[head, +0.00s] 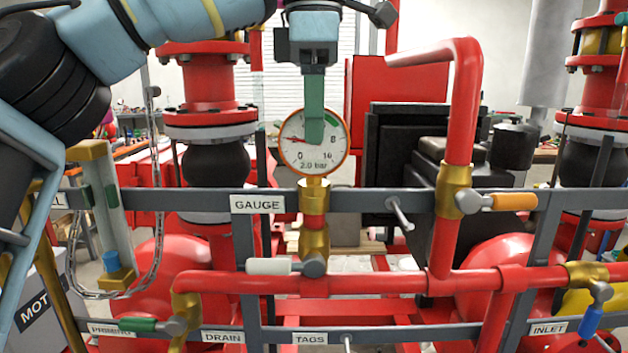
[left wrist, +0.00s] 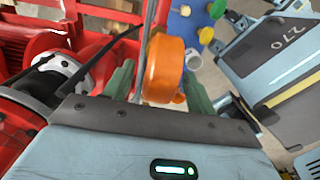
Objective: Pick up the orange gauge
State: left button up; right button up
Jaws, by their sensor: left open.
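The orange gauge (head: 296,158) is a round dial with an orange rim and a white face. It stands upright on a brass fitting (head: 314,195) above the grey rail with the GAUGE label. My left gripper (head: 314,122) comes down from above, and a green finger covers the upper middle of the dial. In the left wrist view the orange gauge body (left wrist: 164,66) lies between the two green fingers of my left gripper (left wrist: 158,88), which are open with a visible gap on the left side. Contact on the right side cannot be told. My right gripper is not in view.
Grey rails (head: 375,199) and red pipes (head: 465,100) surround the gauge. A white-handled valve (head: 268,266) sits below it, and an orange-handled valve (head: 508,202) is to the right. A chain (head: 158,215) hangs at the left.

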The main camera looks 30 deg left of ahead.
pick_arm(q)
jog(key=shift+f, duration=1.4)
jog(key=c, duration=1.2)
jog(key=shift+r, duration=0.15)
jog(key=shift+r, duration=1.5)
jog(key=shift+s+d+r, duration=0.1)
jog(key=shift+d+r, duration=0.05)
jog(key=shift+r, duration=0.1)
jog(key=s+d, duration=0.3)
jog(key=d, duration=0.1)
jog(key=s+d+r, duration=0.1)
jog(key=s+d, duration=0.2)
jog(key=d, duration=0.1)
jog(key=s+d, duration=0.3)
jog(key=d, duration=0.1)
jog(key=shift+s+d+r, duration=0.15)
jog(key=shift+s+d, duration=0.1)
